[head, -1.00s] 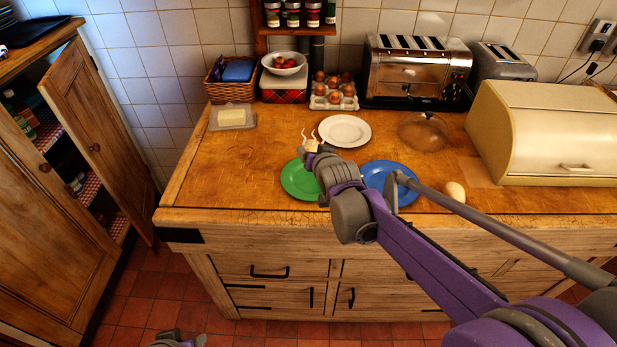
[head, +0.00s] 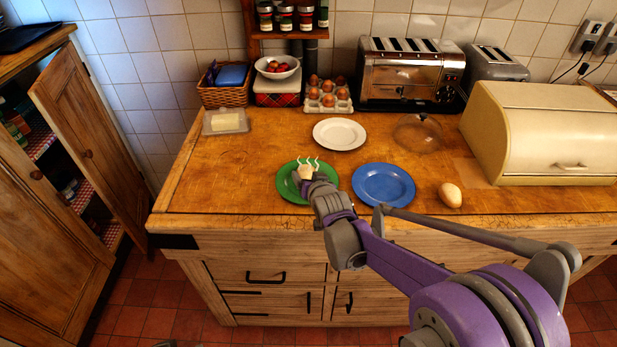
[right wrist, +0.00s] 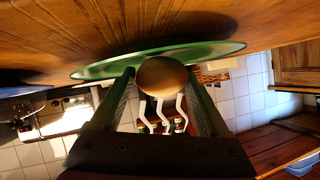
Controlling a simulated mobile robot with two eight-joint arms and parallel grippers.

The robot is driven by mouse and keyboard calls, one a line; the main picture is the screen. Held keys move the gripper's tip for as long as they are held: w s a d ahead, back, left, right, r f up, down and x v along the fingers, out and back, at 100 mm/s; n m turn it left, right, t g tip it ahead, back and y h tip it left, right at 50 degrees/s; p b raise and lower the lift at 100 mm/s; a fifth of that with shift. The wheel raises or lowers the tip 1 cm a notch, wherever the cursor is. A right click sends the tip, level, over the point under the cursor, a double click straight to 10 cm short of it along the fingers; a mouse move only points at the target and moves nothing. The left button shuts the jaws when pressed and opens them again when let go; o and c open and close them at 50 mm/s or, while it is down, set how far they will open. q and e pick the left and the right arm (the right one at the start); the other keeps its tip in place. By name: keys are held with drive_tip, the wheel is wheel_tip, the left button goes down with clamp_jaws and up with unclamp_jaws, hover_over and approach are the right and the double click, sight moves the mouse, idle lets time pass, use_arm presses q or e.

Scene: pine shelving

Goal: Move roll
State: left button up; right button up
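A small tan roll (head: 305,172) with white wavy wisps rising from it is at the green plate (head: 284,188), at the front of the wooden counter. My right gripper (head: 304,176) has it between the fingers. In the right wrist view, the roll (right wrist: 161,76) is between the two fingertips, which appear to touch its sides, with the green plate (right wrist: 225,50) close behind it. I cannot tell whether the roll touches the plate. My left gripper is not clearly visible in the head view.
A blue plate (head: 384,185) lies just right of the green one, with a pale egg-shaped item (head: 451,195) beyond it. A white plate (head: 340,134) and glass lid (head: 420,134) lie behind. A cream bread bin (head: 548,130) bounds the right.

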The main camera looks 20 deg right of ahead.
drive_tip(key=shift+o, duration=1.3)
drive_tip(key=shift+r, duration=0.2)
drive_tip(key=p+v, duration=0.1)
drive_tip(key=v, duration=1.1)
drive_tip(key=shift+f, duration=0.1)
drive_tip(key=s+f+n+g, duration=0.1)
drive_tip(key=s+f+g, duration=0.2)
drive_tip(key=s, duration=0.9)
drive_tip(key=s+f+n+g, duration=0.2)
drive_tip(key=s+f+g, duration=0.2)
drive_tip(key=s, duration=0.9)
wheel_tip(320, 180, down, 2)
drive_tip(key=shift+d, duration=0.2)
